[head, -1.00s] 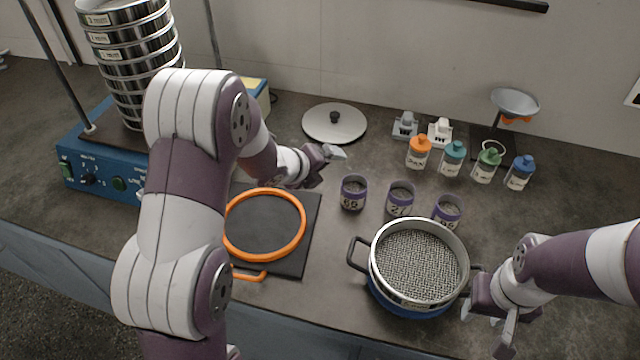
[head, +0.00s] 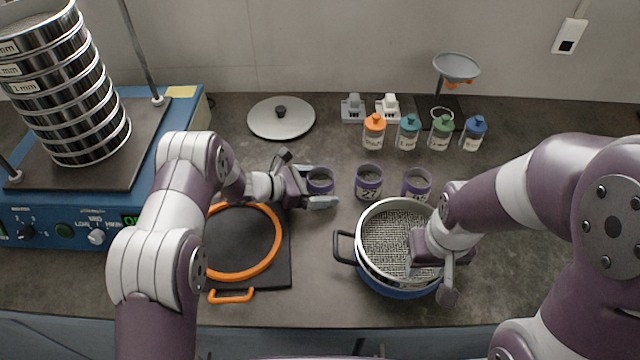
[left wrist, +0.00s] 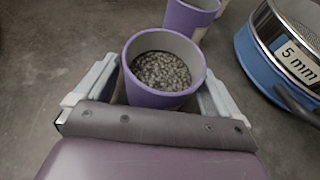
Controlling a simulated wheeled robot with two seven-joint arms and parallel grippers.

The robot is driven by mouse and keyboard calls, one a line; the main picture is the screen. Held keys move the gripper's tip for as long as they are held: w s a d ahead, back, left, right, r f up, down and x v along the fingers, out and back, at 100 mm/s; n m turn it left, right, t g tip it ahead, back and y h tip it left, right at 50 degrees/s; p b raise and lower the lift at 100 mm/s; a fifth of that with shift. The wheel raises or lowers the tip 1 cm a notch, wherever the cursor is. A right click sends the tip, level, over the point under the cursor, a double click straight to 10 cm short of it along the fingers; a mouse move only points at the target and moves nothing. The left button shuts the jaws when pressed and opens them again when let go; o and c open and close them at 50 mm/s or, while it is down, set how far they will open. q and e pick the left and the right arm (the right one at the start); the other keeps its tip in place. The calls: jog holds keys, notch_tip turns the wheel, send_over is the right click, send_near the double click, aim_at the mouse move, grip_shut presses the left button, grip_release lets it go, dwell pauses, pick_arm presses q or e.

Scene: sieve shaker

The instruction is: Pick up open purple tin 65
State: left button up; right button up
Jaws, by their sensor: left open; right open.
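The open purple tin 65 (head: 320,181) stands upright on the bench, leftmost of three purple tins. My left gripper (head: 314,188) is open around it, with one finger on each side. In the left wrist view the tin (left wrist: 163,98) sits between the two pale fingers and holds grey granules. I cannot tell whether the fingers touch it. Its number is hidden in the head view now. My right gripper (head: 430,270) is open over the right part of the sieve.
Two more purple tins, 27 (head: 368,183) and another (head: 416,185), stand to the right. The sieve on a blue pan (head: 400,290) is in front of them. An orange ring (head: 275,250) lies on a black mat to the left. Several capped bottles (head: 408,133) stand behind.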

pick_arm(q)
jog(key=shift+x, duration=0.85)
jog(key=shift+r, duration=0.1)
jog(key=c, duration=1.1)
